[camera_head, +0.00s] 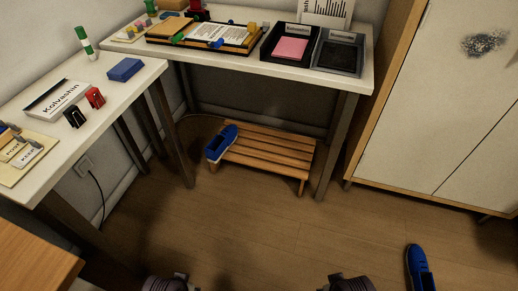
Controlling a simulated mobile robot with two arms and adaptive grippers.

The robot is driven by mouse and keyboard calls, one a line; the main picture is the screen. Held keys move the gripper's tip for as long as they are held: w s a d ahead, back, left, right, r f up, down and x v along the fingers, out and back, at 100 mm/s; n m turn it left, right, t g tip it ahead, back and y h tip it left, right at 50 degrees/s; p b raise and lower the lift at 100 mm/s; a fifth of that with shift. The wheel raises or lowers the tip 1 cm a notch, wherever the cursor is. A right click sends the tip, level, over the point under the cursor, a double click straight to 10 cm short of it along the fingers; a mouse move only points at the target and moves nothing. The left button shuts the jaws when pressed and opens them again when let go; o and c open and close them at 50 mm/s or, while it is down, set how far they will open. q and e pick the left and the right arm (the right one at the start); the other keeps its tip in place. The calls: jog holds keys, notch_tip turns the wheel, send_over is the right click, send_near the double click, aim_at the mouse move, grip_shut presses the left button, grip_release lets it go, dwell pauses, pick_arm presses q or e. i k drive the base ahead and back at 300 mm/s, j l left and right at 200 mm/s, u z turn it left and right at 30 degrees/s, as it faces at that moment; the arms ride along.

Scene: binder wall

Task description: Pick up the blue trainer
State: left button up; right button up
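One blue trainer (221,143) with a white sole edge rests on the left end of a low slatted wooden bench (266,150), under the back table. A second blue trainer (420,270) lies on the floor at the lower right, partly cut off by the bottom edge. My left gripper (172,284) and my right gripper (349,284) show only in part at the bottom edge, both well apart from the trainers. Their fingertips cannot be made out, and I see nothing held in either.
White tables stand along the left (112,97) and the back (265,68), with desk items on top. Their dark legs flank the bench. A pale cabinet (430,110) stands at the right. The wooden floor (260,225) before the bench is clear. A cable hangs at left.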

aim_at(422, 271)
jog(key=z, duration=2.1)
